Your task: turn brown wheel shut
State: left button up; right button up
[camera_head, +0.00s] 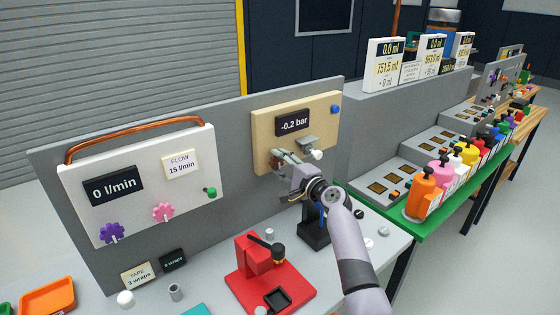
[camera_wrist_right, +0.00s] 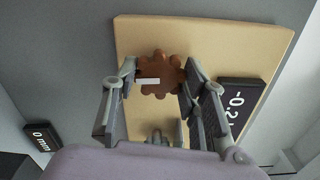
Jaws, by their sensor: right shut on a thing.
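The brown wheel (camera_wrist_right: 160,73) is lobed, with a white bar mark across its left part, and sits on a beige panel (camera_wrist_right: 210,45) in the right wrist view. My right gripper (camera_wrist_right: 160,88) has one finger on each side of the wheel and is shut on it. In the head view the same panel (camera_head: 328,105) has a display (camera_head: 293,122) reading -0.2 bar. There my right gripper (camera_head: 280,160) is at the panel's lower part and hides the wheel. My left gripper is not in view.
Left of the beige panel is a white panel (camera_head: 145,190) with a purple wheel (camera_head: 111,232), a pink wheel (camera_head: 163,212) and a green knob (camera_head: 211,192). A red stand (camera_head: 265,275) is on the table below. Several bottles (camera_head: 443,172) stand at right.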

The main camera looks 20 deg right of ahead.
jog(key=shift+m, duration=0.5)
jog(key=o, duration=1.2)
jog(key=shift+c, duration=0.2)
jog(key=shift+s+d, duration=0.1)
jog(key=v, duration=1.1)
jog(key=shift+s, duration=0.4)
